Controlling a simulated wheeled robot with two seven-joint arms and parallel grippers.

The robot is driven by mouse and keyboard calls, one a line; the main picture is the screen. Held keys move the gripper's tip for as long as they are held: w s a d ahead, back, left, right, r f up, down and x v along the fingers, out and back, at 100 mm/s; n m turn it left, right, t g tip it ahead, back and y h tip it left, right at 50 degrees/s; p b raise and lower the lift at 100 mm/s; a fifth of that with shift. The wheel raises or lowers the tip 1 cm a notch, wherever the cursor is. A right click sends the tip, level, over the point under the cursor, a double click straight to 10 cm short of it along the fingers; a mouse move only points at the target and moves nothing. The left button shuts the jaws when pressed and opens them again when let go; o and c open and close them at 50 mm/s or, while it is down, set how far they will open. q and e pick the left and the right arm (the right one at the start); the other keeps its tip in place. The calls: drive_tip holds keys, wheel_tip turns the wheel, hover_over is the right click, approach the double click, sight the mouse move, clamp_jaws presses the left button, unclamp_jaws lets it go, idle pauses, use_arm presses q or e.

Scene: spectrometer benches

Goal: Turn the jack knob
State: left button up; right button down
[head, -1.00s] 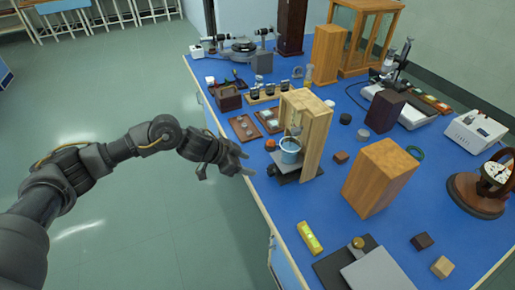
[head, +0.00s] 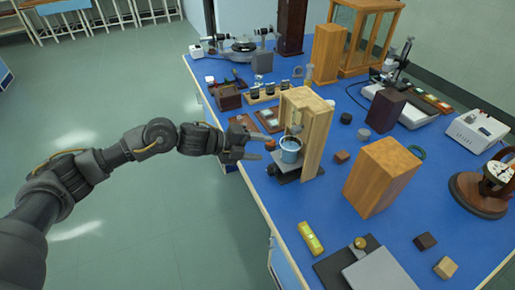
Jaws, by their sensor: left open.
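A small dark jack (head: 288,178) stands at the left edge of the blue bench, under a blue-grey beaker (head: 289,152) of blue liquid, within an open wooden frame (head: 315,130). I cannot clearly make out a knob on the jack; its left side is small and dark in this view. My left gripper (head: 258,147) is open and empty, its fingers pointing right toward the beaker and jack. It is just left of them, over the bench edge, and appears apart from them. My right gripper is not in view.
A wooden block (head: 380,178) stands right of the frame. A yellow level (head: 311,238) and a grey plate with a brass knob (head: 360,243) lie nearer. Small trays and a row of dark jars (head: 268,90) lie behind. The floor left of the bench is clear.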

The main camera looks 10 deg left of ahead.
use_arm(q)
drive_tip(key=shift+r+m+t+h+b, duration=0.2)
drive_tip(key=shift+m+h+b, duration=0.25)
drive_tip(key=shift+m, duration=0.95)
drive_tip(key=shift+r+m+t+h+b, duration=0.1)
drive_tip(key=shift+m+t+h+b, duration=0.25)
drive_tip(key=shift+m, duration=1.05)
drive_tip(key=shift+s, duration=0.1)
